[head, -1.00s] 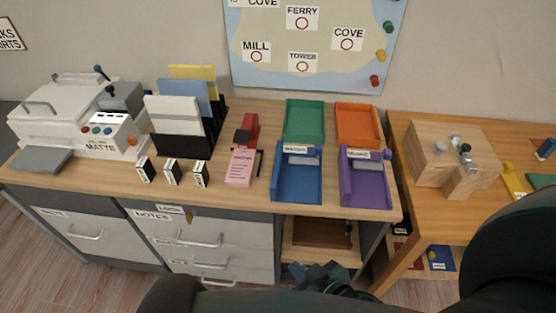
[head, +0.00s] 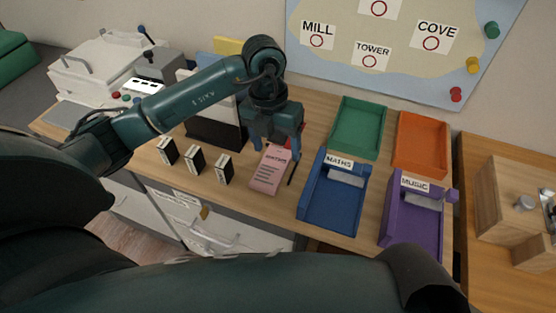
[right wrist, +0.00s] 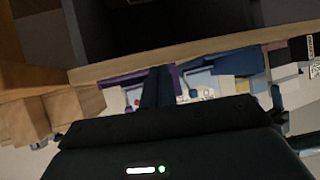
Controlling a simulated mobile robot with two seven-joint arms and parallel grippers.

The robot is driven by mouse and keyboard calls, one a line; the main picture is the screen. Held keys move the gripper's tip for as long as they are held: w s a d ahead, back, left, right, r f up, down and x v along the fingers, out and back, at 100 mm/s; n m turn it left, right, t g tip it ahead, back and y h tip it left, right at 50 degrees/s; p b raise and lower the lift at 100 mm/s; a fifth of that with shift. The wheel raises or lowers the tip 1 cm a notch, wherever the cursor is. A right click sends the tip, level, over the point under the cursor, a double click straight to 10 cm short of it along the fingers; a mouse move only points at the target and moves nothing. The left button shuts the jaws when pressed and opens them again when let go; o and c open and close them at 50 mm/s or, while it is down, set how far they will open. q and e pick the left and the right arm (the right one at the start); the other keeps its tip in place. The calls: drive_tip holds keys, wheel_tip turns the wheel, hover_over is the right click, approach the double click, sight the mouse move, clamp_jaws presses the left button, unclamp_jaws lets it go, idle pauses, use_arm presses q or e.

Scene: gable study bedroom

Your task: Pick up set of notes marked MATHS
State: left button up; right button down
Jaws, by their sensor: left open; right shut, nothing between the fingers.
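A pink set of notes (head: 270,170) lies on the desk left of the blue tray; its heading is too small to read for sure. My left gripper (head: 276,147) is open and points down just over the far end of these notes, hiding part of what lies behind. The blue tray (head: 320,216) bears a MATHS label (head: 339,161). The purple tray (head: 400,225) bears a MUSIC label (head: 414,184). My right gripper (right wrist: 158,88) is shut and empty in the right wrist view, with the desk edge and trays beyond it.
A dark pen-like stick (head: 292,173) lies beside the notes, near a partly hidden red object (head: 297,146). Several small black-and-white boxes (head: 195,160) stand to the left. Green (head: 358,127) and orange (head: 421,145) trays are behind. A wooden block (head: 500,205) stands at right.

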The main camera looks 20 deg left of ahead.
use_arm(q)
drive_tip(key=w+a+y, duration=0.1)
drive_tip(key=a, duration=0.2)
hover_over(267, 176)
drive_tip(key=shift+n, duration=0.3)
drive_tip(key=f, duration=0.6)
drive_tip(key=shift+w+d, duration=0.1)
drive_tip(key=shift+w, duration=0.1)
drive_tip(key=shift+s+f+p, duration=0.2)
drive_tip(key=shift+f+p, duration=0.35)
drive_tip(key=shift+f, duration=2.55)
drive_tip(key=shift+r, duration=0.1)
drive_tip(key=c, duration=0.8)
